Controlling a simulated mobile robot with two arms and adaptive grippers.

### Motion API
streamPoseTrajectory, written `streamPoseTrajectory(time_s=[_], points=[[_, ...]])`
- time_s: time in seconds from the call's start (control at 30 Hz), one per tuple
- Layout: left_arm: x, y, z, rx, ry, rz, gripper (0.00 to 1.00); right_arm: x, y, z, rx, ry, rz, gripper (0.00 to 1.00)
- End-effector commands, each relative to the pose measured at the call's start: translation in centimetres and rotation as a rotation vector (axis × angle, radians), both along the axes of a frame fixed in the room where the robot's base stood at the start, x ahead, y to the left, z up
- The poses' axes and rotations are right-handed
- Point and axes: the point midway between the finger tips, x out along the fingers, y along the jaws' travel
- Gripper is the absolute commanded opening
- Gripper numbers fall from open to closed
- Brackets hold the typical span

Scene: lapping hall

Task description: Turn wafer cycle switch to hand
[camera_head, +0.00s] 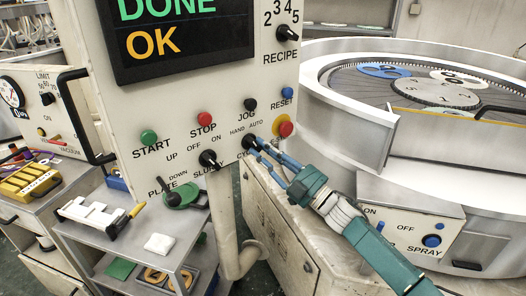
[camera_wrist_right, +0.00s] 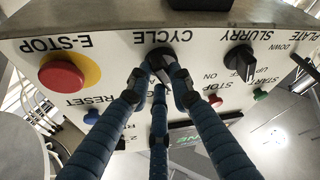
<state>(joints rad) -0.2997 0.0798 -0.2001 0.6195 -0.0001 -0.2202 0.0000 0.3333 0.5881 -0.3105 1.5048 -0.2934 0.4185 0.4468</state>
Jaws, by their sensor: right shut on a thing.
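The cycle switch (camera_head: 249,141) is a black knob on the lower right of the white control panel, below the HAND and AUTO marks. In the wrist view the knob (camera_wrist_right: 160,57) sits under the CYCLE label, partly hidden by my fingers. My right gripper (camera_head: 256,147) reaches up to it from the lower right and is shut on it, its blue fingertips on both sides of the knob. The wrist view also shows the right gripper's fingers (camera_wrist_right: 162,75) around it. I cannot tell exactly which mark the knob points to. My left gripper is not in view.
The red E-stop (camera_head: 285,129) with its yellow ring is close right of the switch. The black slurry knob (camera_head: 210,158) is to its left. JOG (camera_head: 250,104) and RESET (camera_head: 287,92) buttons sit above. A shelf cart (camera_head: 180,250) stands below left.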

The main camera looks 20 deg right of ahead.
Motion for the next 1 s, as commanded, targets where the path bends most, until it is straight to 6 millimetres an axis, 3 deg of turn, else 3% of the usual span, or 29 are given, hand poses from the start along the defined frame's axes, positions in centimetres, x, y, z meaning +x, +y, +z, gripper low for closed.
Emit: streamPoseTrajectory(time_s=[0.3, 0.33, 0.43, 0.77, 1.0], points=[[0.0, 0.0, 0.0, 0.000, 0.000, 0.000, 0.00, 0.0, 0.0, -0.2, -0.007, 0.000, -0.001, 0.00], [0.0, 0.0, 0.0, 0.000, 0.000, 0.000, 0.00, 0.0, 0.0, -0.2, -0.007, 0.000, -0.002, 0.22], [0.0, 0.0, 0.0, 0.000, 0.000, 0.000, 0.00, 0.0, 0.0, -0.1, -0.006, 0.000, -0.001, 0.40], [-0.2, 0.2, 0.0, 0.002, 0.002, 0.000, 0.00, -0.2, -0.1, -0.2, -0.004, 0.000, -0.002, 0.40], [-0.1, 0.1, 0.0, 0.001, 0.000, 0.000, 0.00, -3.0, -2.0, -1.5, -0.006, 0.004, -0.002, 0.40]])
